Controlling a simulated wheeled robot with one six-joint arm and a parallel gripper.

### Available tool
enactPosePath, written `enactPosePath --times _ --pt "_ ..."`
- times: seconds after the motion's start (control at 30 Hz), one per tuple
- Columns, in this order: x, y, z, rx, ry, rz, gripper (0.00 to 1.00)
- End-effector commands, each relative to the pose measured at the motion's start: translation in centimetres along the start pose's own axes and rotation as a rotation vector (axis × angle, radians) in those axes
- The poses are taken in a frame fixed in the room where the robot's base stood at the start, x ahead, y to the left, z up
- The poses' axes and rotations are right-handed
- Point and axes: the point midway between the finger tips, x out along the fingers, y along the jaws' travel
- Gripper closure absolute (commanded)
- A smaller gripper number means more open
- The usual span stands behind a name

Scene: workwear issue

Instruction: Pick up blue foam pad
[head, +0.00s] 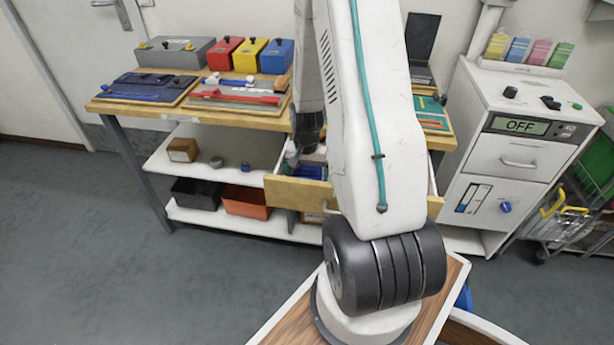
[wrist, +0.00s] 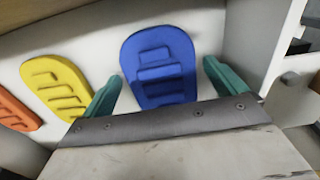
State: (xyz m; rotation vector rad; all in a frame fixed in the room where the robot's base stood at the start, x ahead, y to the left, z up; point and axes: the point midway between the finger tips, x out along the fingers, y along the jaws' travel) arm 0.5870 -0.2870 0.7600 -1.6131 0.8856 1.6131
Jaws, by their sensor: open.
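The blue foam pad (wrist: 160,70) lies in a white-lined drawer, in the upper middle of the wrist view. It has a rounded end and stepped raised ridges. My gripper (wrist: 163,85) is open, with one teal finger on each side of the pad's near part. I cannot tell whether the fingers touch it. The gripper's body hides the pad's near end. In the head view my arm hides much of the open drawer (head: 296,193), and blue shows inside it.
A yellow pad (wrist: 60,88) and an orange pad (wrist: 15,112) lie left of the blue one. The drawer wall (wrist: 262,35) stands close on the right. The workbench top (head: 185,108) holds tool trays and coloured boxes. A white cabinet (head: 515,150) reading OFF stands at right.

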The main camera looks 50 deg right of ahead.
Motion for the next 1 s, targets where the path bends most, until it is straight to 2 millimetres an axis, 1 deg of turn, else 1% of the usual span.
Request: enactPosePath --times 0.1,0.17,0.2,0.27,0.3,0.57,0.67,0.77,0.87,1.0 --pt "0.0 0.0 0.0 0.000 0.000 0.000 0.04" --pt "-0.1 0.0 0.0 0.000 0.000 0.000 0.20" --pt "-0.1 0.0 0.0 0.000 0.000 0.000 0.31" --pt "-0.1 0.0 0.0 0.000 0.000 0.000 0.48" --pt "-0.1 0.0 0.0 0.000 0.000 0.000 0.52" --pt "-0.1 0.0 0.0 0.000 0.000 0.000 0.52" --pt "-0.5 0.0 0.0 0.000 0.001 0.000 0.52" --pt "-1.3 0.0 -0.1 0.000 0.002 -0.001 0.52" --pt "-2.8 0.0 -0.1 0.000 0.003 -0.001 0.52" --pt "-5.5 0.0 -0.1 0.000 0.004 -0.002 0.52"
